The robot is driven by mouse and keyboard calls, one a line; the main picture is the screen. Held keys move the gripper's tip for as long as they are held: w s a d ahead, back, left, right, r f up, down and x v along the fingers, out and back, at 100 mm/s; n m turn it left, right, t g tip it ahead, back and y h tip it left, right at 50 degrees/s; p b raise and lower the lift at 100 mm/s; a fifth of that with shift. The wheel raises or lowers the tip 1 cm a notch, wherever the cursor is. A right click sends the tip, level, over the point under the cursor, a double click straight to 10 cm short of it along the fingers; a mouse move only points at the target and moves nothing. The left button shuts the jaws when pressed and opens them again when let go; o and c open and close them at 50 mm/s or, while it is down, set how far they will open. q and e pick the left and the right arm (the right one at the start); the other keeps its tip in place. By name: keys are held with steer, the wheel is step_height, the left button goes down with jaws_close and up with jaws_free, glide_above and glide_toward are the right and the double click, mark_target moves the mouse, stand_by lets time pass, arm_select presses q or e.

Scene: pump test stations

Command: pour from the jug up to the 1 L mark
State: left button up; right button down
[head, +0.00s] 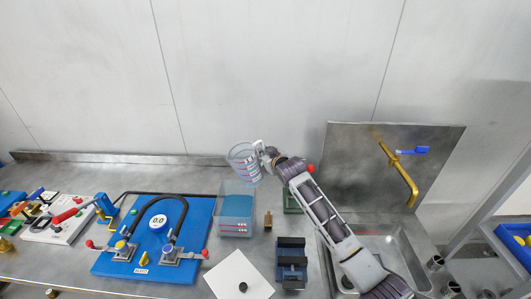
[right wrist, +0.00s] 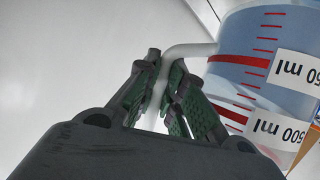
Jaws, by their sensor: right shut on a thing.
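The clear jug (head: 243,165) with red scale lines and white labels is held up at the back of the clear box (head: 236,229), looking somewhat tilted. No stream of liquid can be made out. The box holds blue liquid and has red marks and small labels on its front, too small to read. My right gripper (head: 267,154) is shut on the jug's handle. In the right wrist view my right gripper's fingers (right wrist: 165,95) pinch the white handle (right wrist: 190,50), and the jug (right wrist: 235,75) looks bluish with "500 ml" on a label. My left gripper is out of view.
Left of the box is a blue pump board (head: 207,212) with a gauge reading 0.0, black hoses and red-knobbed valves. A white plate (head: 258,282), a dark blue holder (head: 291,250) and a small brass piece (head: 268,220) are near. A sink with brass tap (head: 408,183) is at right.

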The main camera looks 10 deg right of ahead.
steer(key=shift+s+a+f+m+g+y, duration=0.2)
steer(key=shift+a+f+m, duration=0.15)
steer(key=shift+f, duration=0.15)
steer(key=shift+s+a+f+m+g+y, duration=0.1)
steer(key=shift+a+f+m+g+y, duration=0.15)
steer(key=shift+f, duration=0.25)
steer(key=shift+s+a+f+m+g+y, duration=0.15)
steer(key=shift+a+f+m, duration=0.1)
steer(key=shift+f+m, duration=0.2)
